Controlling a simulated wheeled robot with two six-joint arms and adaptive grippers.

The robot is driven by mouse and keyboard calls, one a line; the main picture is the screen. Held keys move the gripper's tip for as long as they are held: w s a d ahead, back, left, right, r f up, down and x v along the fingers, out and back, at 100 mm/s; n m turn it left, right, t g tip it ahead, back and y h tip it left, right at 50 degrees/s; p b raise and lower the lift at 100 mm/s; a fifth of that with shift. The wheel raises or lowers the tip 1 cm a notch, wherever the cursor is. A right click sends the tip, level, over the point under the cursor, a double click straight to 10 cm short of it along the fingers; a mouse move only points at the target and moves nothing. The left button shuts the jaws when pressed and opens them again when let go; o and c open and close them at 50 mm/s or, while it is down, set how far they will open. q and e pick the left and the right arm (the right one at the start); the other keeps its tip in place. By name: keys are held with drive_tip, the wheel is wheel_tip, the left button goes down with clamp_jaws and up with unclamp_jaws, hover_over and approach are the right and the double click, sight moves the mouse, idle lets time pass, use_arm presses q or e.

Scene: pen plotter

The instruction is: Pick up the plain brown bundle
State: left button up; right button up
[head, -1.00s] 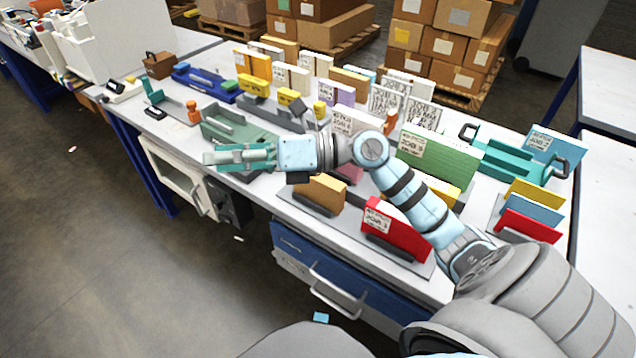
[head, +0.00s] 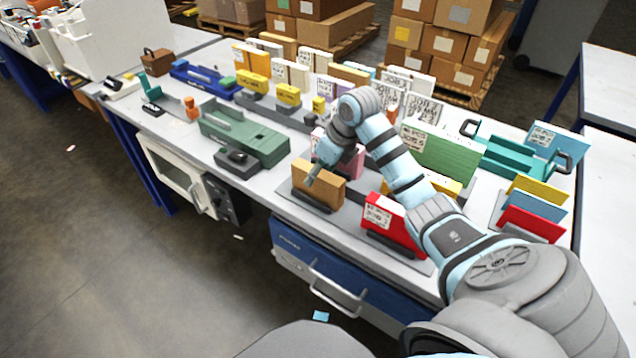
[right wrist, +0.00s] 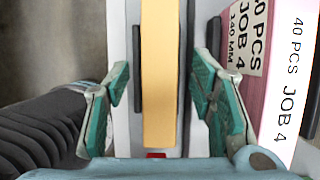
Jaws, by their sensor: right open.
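The plain brown bundle (head: 319,184) stands upright on edge in a dark holder near the front edge of the bench in the head view. In the right wrist view the brown bundle (right wrist: 160,75) runs lengthwise between the two fingers. My right gripper (right wrist: 158,105) is open, with one teal finger on each side of the bundle and a gap on both sides. In the head view my right gripper (head: 314,172) is over the bundle, pointing down and partly hidden behind its own wrist. My left gripper is not in view.
A pink bundle with a white label (right wrist: 285,75) stands close beside the right finger. A red bundle (head: 393,218) stands to the right of the brown one. A green machine (head: 245,135) is to the left, with bare bench between.

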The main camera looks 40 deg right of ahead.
drive_tip(key=shift+w+a+f, duration=0.1)
drive_tip(key=shift+w+f, duration=0.2)
drive_tip(key=shift+f, duration=0.3)
drive_tip(key=shift+f, duration=0.25)
clamp_jaws()
